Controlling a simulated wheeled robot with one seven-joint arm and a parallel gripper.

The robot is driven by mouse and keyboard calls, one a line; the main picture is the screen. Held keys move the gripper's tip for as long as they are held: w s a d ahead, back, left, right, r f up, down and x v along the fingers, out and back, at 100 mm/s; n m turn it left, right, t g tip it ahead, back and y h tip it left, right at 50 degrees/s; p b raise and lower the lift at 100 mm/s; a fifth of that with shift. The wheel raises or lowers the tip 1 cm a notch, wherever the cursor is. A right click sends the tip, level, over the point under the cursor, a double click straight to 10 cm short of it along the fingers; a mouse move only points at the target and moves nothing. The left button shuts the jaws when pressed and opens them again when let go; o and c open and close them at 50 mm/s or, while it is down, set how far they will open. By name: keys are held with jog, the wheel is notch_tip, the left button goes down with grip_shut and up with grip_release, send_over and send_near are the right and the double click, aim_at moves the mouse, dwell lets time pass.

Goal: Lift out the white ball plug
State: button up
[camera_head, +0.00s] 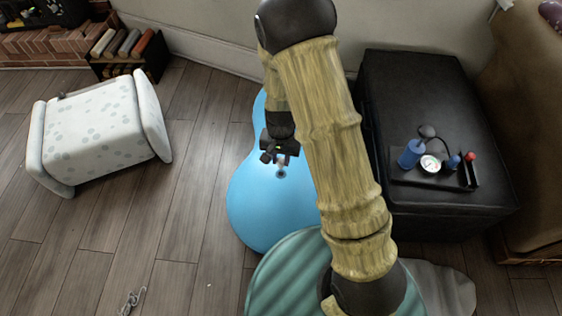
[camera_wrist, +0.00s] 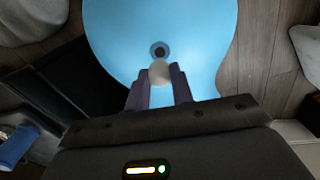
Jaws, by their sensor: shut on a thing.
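A large light-blue inflatable ball (camera_head: 262,207), peanut-shaped, lies on the floor partly behind my arm. Its valve (camera_head: 281,173) is a dark ring on the upper surface. In the wrist view the dark valve opening (camera_wrist: 159,50) shows uncovered. The white plug (camera_wrist: 160,74) is a small pale rounded piece between my fingertips, just beside the opening in that view. My gripper (camera_head: 280,158) points down over the valve and is shut on the plug; it also shows in the wrist view (camera_wrist: 159,79). The exact gap between plug and valve cannot be told.
A black ottoman (camera_head: 415,85) at right bears a tray (camera_head: 408,178) with a blue pump (camera_head: 411,153) and a gauge (camera_head: 430,164). A teal striped cushion (camera_head: 280,275) is in front. A spotted white stool (camera_head: 100,135) stands left. Wooden floor (camera_head: 190,200) between is clear.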

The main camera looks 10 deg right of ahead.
aim_at(281, 160)
notch_tip(281, 160, up, 4)
jog(key=shift+r+p, duration=0.1)
jog(key=shift+p, duration=0.45)
